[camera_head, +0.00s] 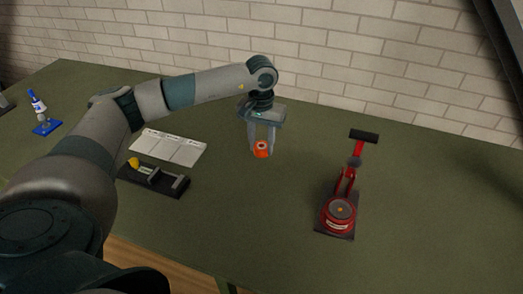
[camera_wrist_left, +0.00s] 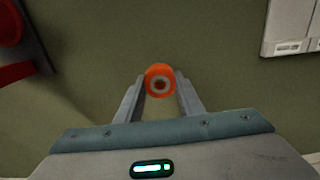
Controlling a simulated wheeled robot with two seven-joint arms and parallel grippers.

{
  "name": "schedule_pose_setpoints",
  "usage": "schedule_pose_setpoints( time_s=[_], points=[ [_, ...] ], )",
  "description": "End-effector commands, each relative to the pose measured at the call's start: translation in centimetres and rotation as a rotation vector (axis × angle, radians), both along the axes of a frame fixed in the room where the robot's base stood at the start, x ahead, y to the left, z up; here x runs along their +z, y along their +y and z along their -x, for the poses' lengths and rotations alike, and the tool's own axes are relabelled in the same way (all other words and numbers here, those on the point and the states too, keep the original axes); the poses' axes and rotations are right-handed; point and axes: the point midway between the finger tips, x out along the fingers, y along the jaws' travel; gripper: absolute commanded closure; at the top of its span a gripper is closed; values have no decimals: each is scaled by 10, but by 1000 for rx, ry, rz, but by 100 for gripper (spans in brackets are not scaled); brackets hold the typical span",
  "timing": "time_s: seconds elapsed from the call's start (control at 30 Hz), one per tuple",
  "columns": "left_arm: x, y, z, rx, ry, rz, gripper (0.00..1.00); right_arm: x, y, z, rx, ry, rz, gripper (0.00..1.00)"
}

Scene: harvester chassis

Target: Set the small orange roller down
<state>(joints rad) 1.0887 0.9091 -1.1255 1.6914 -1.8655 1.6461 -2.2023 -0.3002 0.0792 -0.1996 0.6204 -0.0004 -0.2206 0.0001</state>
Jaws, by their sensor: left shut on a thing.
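My right gripper is not in view.
A red tool on a dark base (camera_head: 340,210) stands to the right. A brick wall backs the table. The table's middle is clear.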

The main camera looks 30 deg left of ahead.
Motion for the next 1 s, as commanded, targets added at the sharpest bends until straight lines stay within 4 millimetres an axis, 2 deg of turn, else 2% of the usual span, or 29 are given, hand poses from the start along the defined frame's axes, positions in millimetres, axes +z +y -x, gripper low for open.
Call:
schedule_pose_setpoints(
  time_s=[0.13,0.3,0.7,0.73,0.8,1.0],
  points=[
    [-15,0,1,1,4,0,88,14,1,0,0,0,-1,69],
    [-31,0,0,1,0,0,88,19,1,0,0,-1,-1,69],
    [-36,0,0,0,-1,0,88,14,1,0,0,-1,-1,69],
    [-36,0,0,0,-1,0,63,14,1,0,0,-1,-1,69],
    [-35,0,0,0,-1,0,47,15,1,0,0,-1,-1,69],
    [-35,0,0,0,0,0,47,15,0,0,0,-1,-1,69]
  ],
)
